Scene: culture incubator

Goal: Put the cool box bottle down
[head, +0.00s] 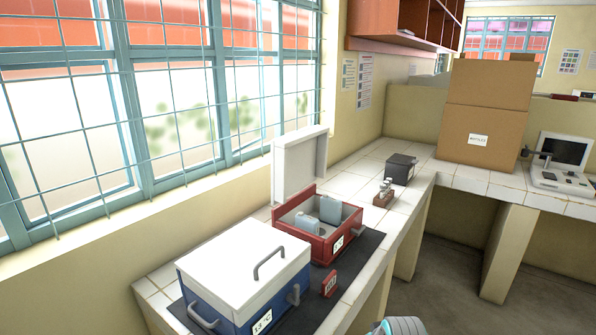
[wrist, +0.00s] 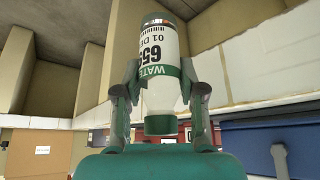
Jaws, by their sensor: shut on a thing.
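My gripper (wrist: 161,70) is shut on a bottle (wrist: 165,45) in the wrist view, one finger on each side. The bottle has a white printed label with a green band reading WATER and a dark green cap. Its lettering is upside down in that view, cap toward the bottom of the picture. In the head view the bottle is not visible. A blue box (head: 235,300) with a closed white lid and a "13 °C" label stands on the counter. Behind it a red box (head: 318,247) has its white lid (head: 300,165) raised, with pale blue packs (head: 330,209) inside.
A dark mat (head: 366,245) lies under both boxes, with a small red device (head: 330,283) near its front edge. A vial rack (head: 384,193), a black box (head: 400,169) and a large cardboard box (head: 484,115) stand farther back. White tiles between them are partly free.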

